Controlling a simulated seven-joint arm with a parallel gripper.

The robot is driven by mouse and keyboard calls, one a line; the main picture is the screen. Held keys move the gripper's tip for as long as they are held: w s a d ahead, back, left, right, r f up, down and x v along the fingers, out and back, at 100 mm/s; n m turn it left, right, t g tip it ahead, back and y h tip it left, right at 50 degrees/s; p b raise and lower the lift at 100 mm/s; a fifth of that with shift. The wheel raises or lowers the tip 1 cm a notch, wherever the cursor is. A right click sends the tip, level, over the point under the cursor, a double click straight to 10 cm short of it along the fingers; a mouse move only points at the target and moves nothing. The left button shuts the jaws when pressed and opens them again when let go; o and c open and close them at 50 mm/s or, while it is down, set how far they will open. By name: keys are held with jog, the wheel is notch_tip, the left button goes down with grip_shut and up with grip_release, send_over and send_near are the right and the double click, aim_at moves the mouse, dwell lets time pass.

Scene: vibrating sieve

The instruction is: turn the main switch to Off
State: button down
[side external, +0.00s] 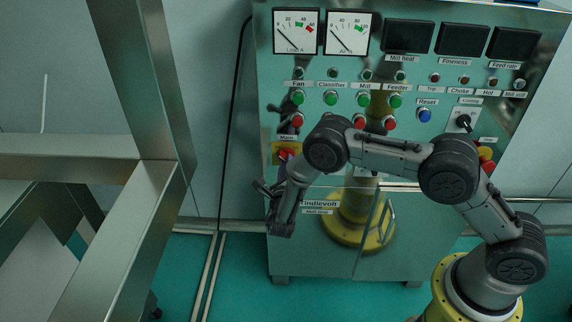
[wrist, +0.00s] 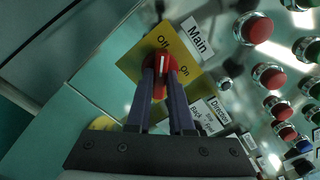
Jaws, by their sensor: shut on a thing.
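The main switch (wrist: 161,63) is a red knob on a yellow plate (wrist: 134,63) marked Off and On, under a white Main label. In the wrist view the white mark on the knob runs roughly toward the word Off. My gripper (wrist: 161,80) is shut on the knob, with one dark finger on each side of it. In the side external view the yellow plate (side external: 276,150) shows at the left of the panel, partly hidden by my arm, and the finger contact is not clear there.
The cabinet panel (side external: 315,68) carries gauges, lamps and several buttons. Red buttons (wrist: 253,28) lie right of the switch in the wrist view. A Direction label (wrist: 214,110) sits close to my fingers. A metal frame (side external: 150,200) stands to the left.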

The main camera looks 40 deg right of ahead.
jog(key=c, duration=0.8)
grip_release()
jog(key=v, duration=1.4)
jog(key=shift+w, duration=0.1)
